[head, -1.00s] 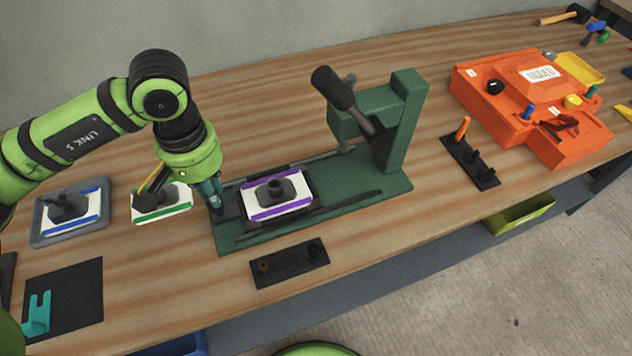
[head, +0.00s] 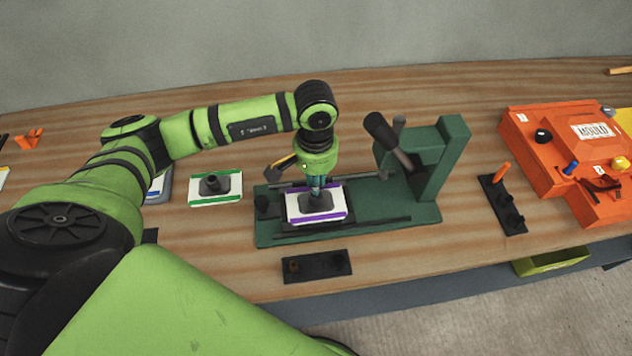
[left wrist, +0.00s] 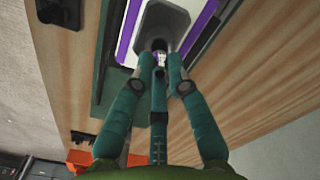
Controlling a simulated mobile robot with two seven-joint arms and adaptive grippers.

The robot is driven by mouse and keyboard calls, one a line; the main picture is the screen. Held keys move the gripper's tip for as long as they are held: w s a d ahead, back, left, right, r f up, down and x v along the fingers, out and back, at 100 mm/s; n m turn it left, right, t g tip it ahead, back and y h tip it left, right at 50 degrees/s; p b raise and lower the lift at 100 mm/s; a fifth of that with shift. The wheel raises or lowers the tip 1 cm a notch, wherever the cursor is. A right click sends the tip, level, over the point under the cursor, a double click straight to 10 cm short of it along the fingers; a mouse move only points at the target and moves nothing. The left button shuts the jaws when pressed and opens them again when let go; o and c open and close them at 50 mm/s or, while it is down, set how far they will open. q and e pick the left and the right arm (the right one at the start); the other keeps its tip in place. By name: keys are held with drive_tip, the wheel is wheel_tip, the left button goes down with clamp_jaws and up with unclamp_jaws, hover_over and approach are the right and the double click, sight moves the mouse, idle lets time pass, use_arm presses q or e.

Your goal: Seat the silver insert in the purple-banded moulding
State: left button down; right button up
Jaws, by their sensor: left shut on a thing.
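The purple-banded moulding (head: 294,207) is a white plate with purple edge strips and a dark grey raised boss. It lies flat on the bed of the green press (head: 370,225). My left gripper (head: 317,191) points down over the boss. In the left wrist view its teal fingertips (left wrist: 161,60) are close together at the boss, shut on a small silver insert (left wrist: 160,58). The fingers partly hide the insert and the boss opening. I cannot tell whether the insert is inside the hole or just above it. My right gripper is not in view.
The press's upright and black-handled lever (head: 385,135) stand right of the moulding. A green-banded moulding (head: 230,184) lies to the left. A black holder strip (head: 316,266) lies in front. A rack with an orange peg (head: 503,205) and an orange mould (head: 560,150) are at right.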

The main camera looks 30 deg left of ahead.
use_arm(q)
wheel_tip(320, 180, down, 2)
drive_tip(key=shift+f+p, duration=0.25)
drive_tip(key=shift+p, duration=0.1)
drive_tip(key=shift+f, duration=0.1)
drive_tip(key=shift+f+b, duration=0.15)
drive_tip(key=shift+b, duration=0.3)
drive_tip(key=shift+s+f+b, duration=0.4)
drive_tip(key=shift+f+b, duration=0.1)
drive_tip(key=shift+b, duration=0.1)
drive_tip(key=c, duration=1.2)
unclamp_jaws()
drive_tip(key=shift+d, duration=0.1)
drive_tip(key=shift+w+f, duration=0.1)
drive_tip(key=shift+w, duration=0.05)
